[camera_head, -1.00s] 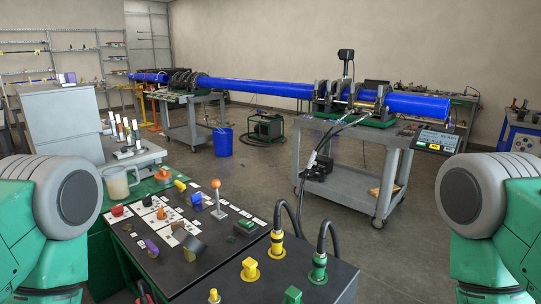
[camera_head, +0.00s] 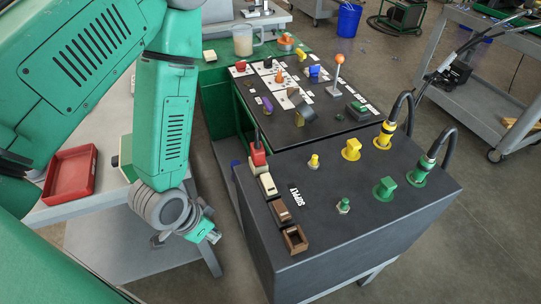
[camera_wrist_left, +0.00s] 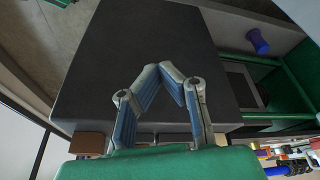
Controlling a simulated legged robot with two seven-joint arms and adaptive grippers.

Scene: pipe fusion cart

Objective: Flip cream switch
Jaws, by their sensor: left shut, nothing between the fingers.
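The cream switch (camera_head: 267,184) sits at the left edge of the black control box, between a red switch (camera_head: 257,153) and a brown switch (camera_head: 281,210). My left gripper (camera_head: 214,237) is left of the box, apart from the cream switch. In the left wrist view, its blue-padded fingers (camera_wrist_left: 166,70) are shut with nothing between them, against the dark box face. A brown block (camera_wrist_left: 88,143) shows at the lower left there; I cannot make out the cream switch in that view. My right gripper is not in view.
The box top (camera_head: 330,230) carries another brown switch (camera_head: 295,238), yellow and green knobs, and two cabled plugs. Behind it is a black panel (camera_head: 290,110) with an orange-tipped lever (camera_head: 339,62). A red tray (camera_head: 70,174) lies on a grey table at left.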

